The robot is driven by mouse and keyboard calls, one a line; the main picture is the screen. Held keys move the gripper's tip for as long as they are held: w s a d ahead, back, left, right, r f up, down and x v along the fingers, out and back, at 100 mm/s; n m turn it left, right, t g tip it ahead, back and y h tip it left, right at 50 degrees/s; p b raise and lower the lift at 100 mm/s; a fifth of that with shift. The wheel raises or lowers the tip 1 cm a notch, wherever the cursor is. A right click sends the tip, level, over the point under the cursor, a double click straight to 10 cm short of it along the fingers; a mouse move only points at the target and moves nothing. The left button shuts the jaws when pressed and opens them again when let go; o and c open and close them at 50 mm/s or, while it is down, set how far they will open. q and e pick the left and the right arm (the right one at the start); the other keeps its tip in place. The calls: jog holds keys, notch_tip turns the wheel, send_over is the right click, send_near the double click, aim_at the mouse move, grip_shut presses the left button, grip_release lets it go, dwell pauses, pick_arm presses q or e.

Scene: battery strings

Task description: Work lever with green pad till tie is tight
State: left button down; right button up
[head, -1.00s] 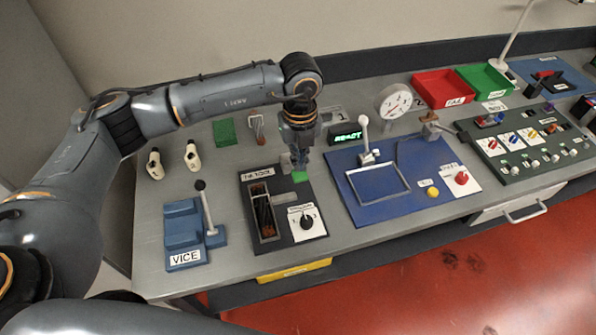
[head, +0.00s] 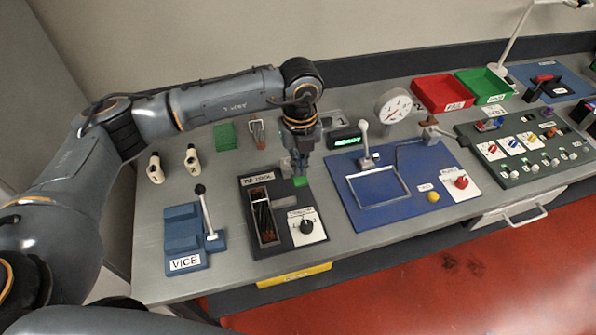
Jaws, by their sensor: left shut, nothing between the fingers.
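The tie tool (head: 268,246) is a dark panel labelled "TIE TOOL" at the front left of the bench. It has a tray of dark ties (head: 264,216) and a white plate with a black knob (head: 306,227). The green pad (head: 300,182) shows at the panel's back right corner. My left gripper (head: 299,170) points down just above the pad, shut and empty. I cannot tell whether its fingertips touch the pad. The lever under the pad is mostly hidden. The tie's tightness cannot be made out. My right gripper is not in view.
A blue vice (head: 184,232) with an upright black-knobbed lever stands left of the tool. A blue board (head: 350,200) with a white-knobbed lever is to the right. A lit green display (head: 346,140) stands behind.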

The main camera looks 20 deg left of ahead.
aim_at(300, 181)
pick_arm(q)
jog(key=shift+f, duration=0.15)
dwell(0.3)
jog(key=shift+s+d+f+b, duration=0.1)
jog(key=shift+s+f+b, duration=0.1)
jog(key=shift+f+b, duration=1.4)
jog(key=shift+s+d+f+b, duration=0.1)
jog(key=shift+s+f+b, duration=0.05)
jog(key=shift+f+b, duration=1.4)
jog(key=shift+f+p, duration=0.2)
jog(key=shift+p, duration=0.1)
jog(key=shift+r, duration=0.1)
jog(key=shift+w+a+r+p, duration=0.15)
jog(key=shift+r+p, duration=0.7)
jog(key=shift+r, duration=0.8)
jog(key=shift+w+a+r+p, duration=0.15)
jog(key=shift+r+p, duration=0.65)
jog(key=shift+r, duration=0.9)
jog(key=shift+w+r+p, duration=0.2)
jog(key=shift+r+p, duration=0.65)
jog(key=shift+r, duration=0.8)
jog(key=shift+f, duration=0.25)
